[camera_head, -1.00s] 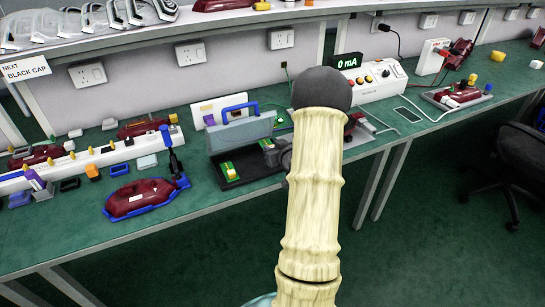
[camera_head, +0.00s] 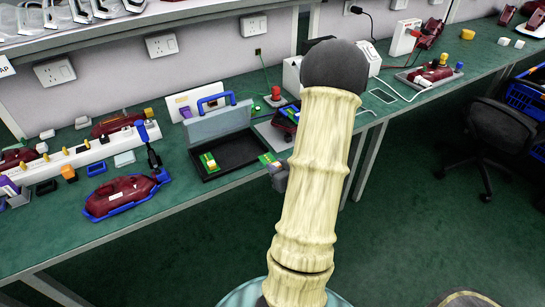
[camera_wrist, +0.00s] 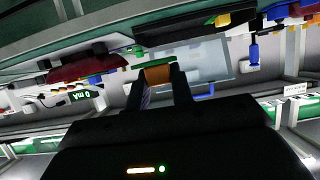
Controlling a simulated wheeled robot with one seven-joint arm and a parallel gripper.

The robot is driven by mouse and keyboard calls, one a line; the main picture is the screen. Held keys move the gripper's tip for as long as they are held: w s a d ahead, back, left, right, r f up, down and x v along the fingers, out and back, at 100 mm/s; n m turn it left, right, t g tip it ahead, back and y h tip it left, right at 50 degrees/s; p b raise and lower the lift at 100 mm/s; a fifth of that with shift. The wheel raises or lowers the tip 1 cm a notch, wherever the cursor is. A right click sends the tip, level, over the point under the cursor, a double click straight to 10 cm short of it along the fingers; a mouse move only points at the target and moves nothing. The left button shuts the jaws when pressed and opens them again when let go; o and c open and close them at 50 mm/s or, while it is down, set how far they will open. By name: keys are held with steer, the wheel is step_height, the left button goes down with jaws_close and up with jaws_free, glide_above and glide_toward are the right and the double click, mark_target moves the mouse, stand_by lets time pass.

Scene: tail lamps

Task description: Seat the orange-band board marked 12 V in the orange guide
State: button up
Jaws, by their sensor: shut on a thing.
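My gripper (camera_head: 275,168) is mostly hidden behind my arm in the head view. It is in front of the right end of an open case. In the wrist view my gripper (camera_wrist: 160,82) is shut on a small board (camera_wrist: 157,75) with an orange face and a green edge. The same board shows as a green and yellow sliver in the head view (camera_head: 268,158). Its 12 V marking cannot be read. Another green board with a yellow band (camera_head: 208,162) lies in the case's black tray (camera_head: 235,163). I cannot make out the orange guide.
The case's grey lid (camera_head: 217,122) stands up, with a blue handle. A dark red lamp (camera_head: 288,118) and a red button (camera_head: 276,93) are right of the case. A blue-framed lamp (camera_head: 122,195) is at left. A chair (camera_head: 492,128) stands at the right.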

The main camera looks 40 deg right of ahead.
steer(key=shift+p+v, duration=0.9)
steer(key=shift+p, duration=2.15)
steer(key=p, duration=0.1)
steer(key=s+p, duration=0.1)
steer(key=shift+f+p, duration=0.25)
steer(key=shift+p, duration=0.05)
steer(key=shift+f, duration=0.15)
steer(key=b+x, duration=0.2)
steer(key=b, duration=0.5)
steer(key=shift+w+d+b, duration=0.1)
steer(key=shift+w+b, duration=0.05)
steer(key=shift+b, duration=0.25)
steer(key=shift+w+b, duration=0.1)
steer(key=shift+b, duration=0.45)
steer(key=b, duration=0.2)
steer(key=shift+w+r+b, duration=0.2)
steer(key=shift+r+b, duration=0.05)
steer(key=shift+b, duration=0.15)
